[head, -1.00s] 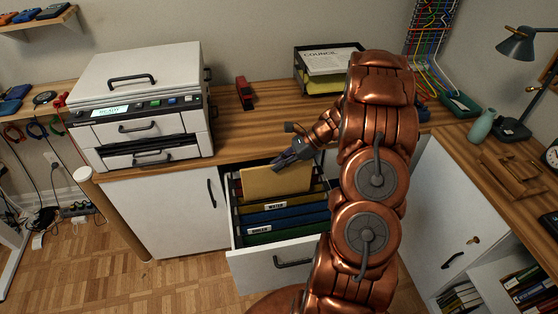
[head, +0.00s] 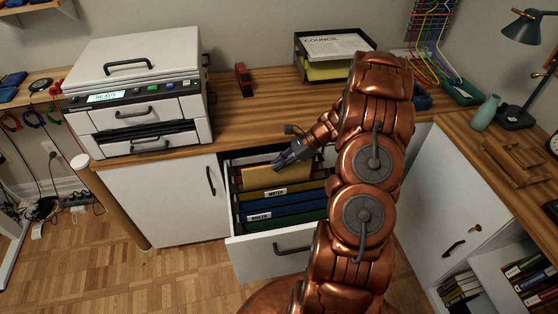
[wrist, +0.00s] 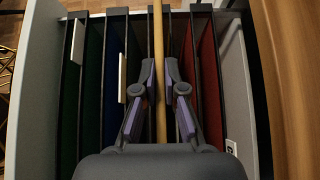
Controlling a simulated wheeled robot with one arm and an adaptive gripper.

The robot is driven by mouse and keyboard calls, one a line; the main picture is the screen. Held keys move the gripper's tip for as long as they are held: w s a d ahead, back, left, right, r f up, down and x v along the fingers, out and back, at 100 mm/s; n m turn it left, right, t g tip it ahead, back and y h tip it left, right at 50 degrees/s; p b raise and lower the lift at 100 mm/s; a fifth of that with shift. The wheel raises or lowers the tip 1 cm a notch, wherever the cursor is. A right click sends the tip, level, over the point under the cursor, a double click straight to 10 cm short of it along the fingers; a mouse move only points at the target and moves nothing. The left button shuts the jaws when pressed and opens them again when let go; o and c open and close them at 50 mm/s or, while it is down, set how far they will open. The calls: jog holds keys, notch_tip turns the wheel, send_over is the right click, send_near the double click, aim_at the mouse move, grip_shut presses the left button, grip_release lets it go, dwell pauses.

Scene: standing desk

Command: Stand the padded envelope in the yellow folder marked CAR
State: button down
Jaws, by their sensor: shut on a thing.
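My gripper (head: 285,160) is shut on the tan padded envelope (head: 262,176), pinching its upper edge. The envelope stands upright, its lower part hidden inside the open drawer among the hanging folders. In the wrist view it is a thin tan strip (wrist: 158,45) between my fingertips (wrist: 160,88). A yellow folder (head: 303,187) shows in front of the envelope, close to a tag reading WATER. I cannot read a CAR tag in any view. I cannot tell which pocket holds the envelope's lower edge.
The drawer (head: 270,256) also holds blue (wrist: 113,70), green (wrist: 92,80) and red (wrist: 208,80) folders. The wooden worktop (head: 235,125) lies just behind, with a printer (head: 140,90), a red stapler (head: 243,79) and a paper tray (head: 330,60). A tan tube (head: 115,205) stands left.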

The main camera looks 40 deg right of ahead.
jog(key=shift+f+b, duration=0.5)
jog(key=shift+f, duration=1.25)
jog(key=c, duration=1.2)
grip_release()
jog(key=v, duration=1.2)
